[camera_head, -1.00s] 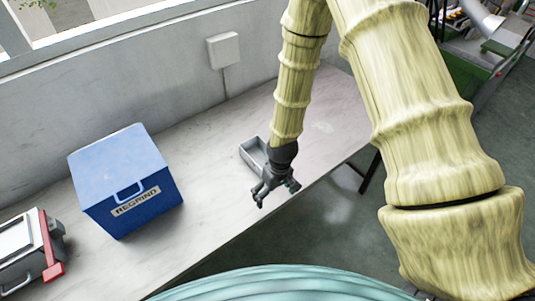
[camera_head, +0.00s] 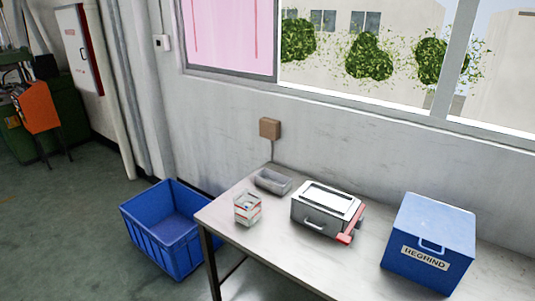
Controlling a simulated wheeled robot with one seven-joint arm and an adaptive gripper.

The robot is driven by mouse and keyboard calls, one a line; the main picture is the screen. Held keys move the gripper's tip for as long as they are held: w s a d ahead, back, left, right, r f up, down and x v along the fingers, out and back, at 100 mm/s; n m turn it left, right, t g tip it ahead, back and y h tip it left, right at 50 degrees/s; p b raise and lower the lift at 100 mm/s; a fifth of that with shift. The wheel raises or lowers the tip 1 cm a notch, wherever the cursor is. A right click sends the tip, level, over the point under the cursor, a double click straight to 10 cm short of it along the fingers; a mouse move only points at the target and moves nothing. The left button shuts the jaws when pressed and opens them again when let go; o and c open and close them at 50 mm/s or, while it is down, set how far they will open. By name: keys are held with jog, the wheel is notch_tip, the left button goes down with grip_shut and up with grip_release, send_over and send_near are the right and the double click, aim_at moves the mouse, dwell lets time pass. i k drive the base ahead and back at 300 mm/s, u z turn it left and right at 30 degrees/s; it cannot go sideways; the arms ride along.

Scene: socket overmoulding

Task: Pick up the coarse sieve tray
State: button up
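A small grey open tray (camera_head: 273,181) sits at the back left of the table, near the wall. I cannot tell which of these, if either, is the coarse sieve tray; any mesh is too small to see. My gripper and arm are not in view now.
The pale table (camera_head: 262,249) also carries a grey case with a red handle (camera_head: 325,210) and a blue REGRIND box (camera_head: 430,243). A blue crate (camera_head: 163,242) stands on the floor left of the table. A green machine (camera_head: 63,133) is far left.

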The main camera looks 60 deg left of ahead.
aim_at(275, 182)
jog(key=z, duration=1.05)
jog(key=i, duration=0.85)
jog(key=u, duration=3.2)
